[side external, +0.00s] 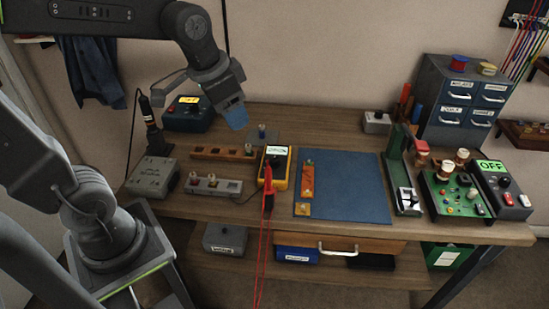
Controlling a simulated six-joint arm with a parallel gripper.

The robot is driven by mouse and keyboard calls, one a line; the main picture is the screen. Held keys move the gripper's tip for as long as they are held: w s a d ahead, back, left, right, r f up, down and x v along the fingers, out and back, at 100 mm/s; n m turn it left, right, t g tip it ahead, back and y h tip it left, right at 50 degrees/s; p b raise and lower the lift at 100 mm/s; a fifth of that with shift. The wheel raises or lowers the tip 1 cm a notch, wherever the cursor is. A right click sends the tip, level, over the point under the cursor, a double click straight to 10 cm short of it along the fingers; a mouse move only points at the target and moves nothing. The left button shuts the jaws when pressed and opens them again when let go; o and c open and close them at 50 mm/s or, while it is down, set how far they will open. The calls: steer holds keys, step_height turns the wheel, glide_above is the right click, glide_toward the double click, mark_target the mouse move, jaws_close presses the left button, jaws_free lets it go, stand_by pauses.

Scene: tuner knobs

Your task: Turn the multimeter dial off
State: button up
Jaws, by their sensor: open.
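The yellow multimeter (289,178) lies on the bench near the middle, with a lit green display (276,150) whose text is too small to read surely. Its dark dial (279,162) is small and its pointing direction cannot be told. Red leads and a red probe (268,180) lie over its front left part. My gripper (200,104) is open and empty, high above the back left of the bench. It is up and left of the multimeter, clear of it. A blue part shows at its right fingertip.
A blue box with a yellow display (188,112) stands behind left. Wooden (222,153) and grey (213,186) knob strips lie left of the multimeter. A blue mat (350,185) lies right, then a green board (450,195) and a device reading OFF (497,183).

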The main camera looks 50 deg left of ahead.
steer(key=w+a+f+m+g, duration=0.2)
steer(key=w+a+f, duration=0.15)
steer(key=w, duration=0.55)
steer(key=m+g, duration=0.2)
glide_toward(275, 159)
step_height(275, 159, down, 10)
steer(key=shift+s+a+r, duration=0.1)
steer(key=shift+a+r, duration=0.05)
steer(key=shift+a, duration=0.05)
steer(key=shift+c, duration=0.3)
steer(key=c, duration=0.9)
